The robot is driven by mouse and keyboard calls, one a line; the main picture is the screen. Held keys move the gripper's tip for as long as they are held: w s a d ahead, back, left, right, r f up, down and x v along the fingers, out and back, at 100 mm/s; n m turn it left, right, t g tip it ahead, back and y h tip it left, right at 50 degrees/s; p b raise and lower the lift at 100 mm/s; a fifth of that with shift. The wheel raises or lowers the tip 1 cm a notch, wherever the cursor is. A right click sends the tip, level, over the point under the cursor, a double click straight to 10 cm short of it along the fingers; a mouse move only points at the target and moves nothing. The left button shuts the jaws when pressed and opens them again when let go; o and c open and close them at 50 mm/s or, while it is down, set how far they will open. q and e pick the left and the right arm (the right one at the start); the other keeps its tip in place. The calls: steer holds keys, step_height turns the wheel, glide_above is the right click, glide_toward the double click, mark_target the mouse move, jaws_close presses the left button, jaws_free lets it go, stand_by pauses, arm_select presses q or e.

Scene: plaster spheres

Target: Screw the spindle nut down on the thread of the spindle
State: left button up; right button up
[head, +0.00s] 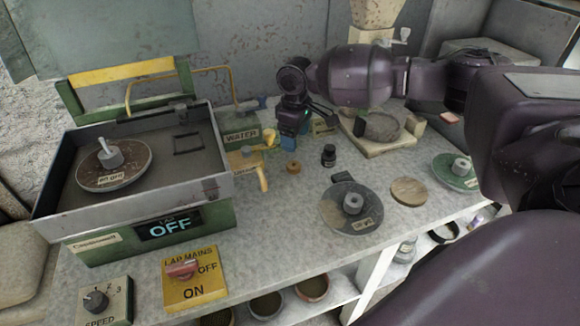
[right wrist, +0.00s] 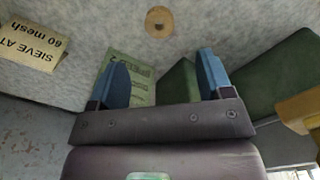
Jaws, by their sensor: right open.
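The spindle nut, apparently the small brass-brown ring (head: 293,167), lies flat on the bench; it also shows in the right wrist view (right wrist: 159,21), with a hole in its middle. The spindle (head: 101,144) stands up as a thin pin from the grey hub of a brown disc (head: 118,177) inside the machine's tray. Its thread is too small to make out. My right gripper (head: 291,127) points down behind the ring in the head view. Its blue fingers (right wrist: 163,80) are apart and empty, with the ring beyond the tips. My left gripper is out of view.
The metal tray wall (head: 130,205) surrounds the spindle.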

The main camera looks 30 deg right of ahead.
mark_target(294, 163)
step_height(294, 163, down, 4)
steer(key=shift+s, duration=0.1)
steer(key=shift+w+f+b, duration=0.15)
steer(key=shift+f+b, duration=0.25)
steer(key=shift+f, duration=1.1)
steer(key=shift+w+f+b, duration=0.15)
steer(key=shift+f+b, duration=0.25)
steer(key=shift+f, duration=1.05)
steer(key=shift+r, duration=0.1)
steer(key=c, duration=1.1)
steer(key=shift+r, duration=0.1)
